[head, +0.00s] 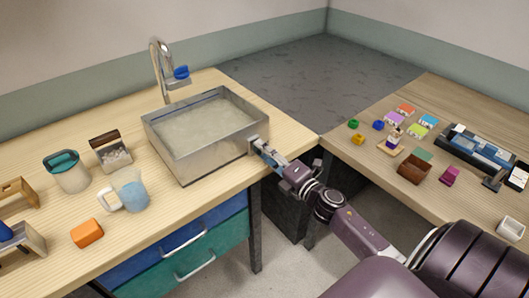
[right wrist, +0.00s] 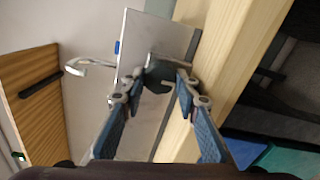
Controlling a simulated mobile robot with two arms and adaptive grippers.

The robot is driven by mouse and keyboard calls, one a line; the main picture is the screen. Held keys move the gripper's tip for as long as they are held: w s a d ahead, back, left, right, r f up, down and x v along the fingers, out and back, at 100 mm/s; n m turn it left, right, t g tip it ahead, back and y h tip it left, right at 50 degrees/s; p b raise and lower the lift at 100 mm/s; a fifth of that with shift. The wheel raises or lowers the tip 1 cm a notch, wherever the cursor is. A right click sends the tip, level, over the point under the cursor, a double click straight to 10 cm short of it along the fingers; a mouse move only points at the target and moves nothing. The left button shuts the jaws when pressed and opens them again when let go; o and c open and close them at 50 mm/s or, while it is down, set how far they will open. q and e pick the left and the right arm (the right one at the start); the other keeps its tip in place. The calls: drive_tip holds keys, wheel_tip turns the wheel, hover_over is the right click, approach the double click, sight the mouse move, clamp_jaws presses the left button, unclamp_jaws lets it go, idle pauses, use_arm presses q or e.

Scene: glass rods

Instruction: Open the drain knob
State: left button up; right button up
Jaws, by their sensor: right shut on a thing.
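The metal sink basin (head: 187,146), filled with cloudy water, stands on the wooden counter. It also shows on edge in the right wrist view (right wrist: 148,30). The grey drain knob (head: 254,144) is on the basin's right side, near the front corner. In the right wrist view the knob (right wrist: 160,72) sits between the fingers. My right gripper (head: 261,149) is shut on the knob, reaching it from the right; its fingers also show in the wrist view (right wrist: 156,88). The gripper partly hides the knob, so how far it is turned cannot be told. My left gripper is out of view.
A faucet (head: 160,69) with a blue handle stands behind the basin. A pitcher (head: 131,192), a teal-lidded jar (head: 67,171) and an orange block (head: 87,233) are to its left. The right table (head: 463,102) holds small coloured items. A gap separates both tables.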

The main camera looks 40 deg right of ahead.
drive_tip(key=shift+f, duration=0.1)
drive_tip(key=o, duration=1.1)
drive_tip(key=shift+s, duration=0.1)
drive_tip(key=shift+o, duration=0.2)
drive_tip(key=shift+s+f, duration=0.1)
drive_tip(key=shift+s, duration=0.2)
drive_tip(key=s, duration=0.7)
drive_tip(key=shift+s+d+r, duration=0.15)
drive_tip(key=shift+d+r, duration=0.1)
drive_tip(key=shift+r, duration=0.05)
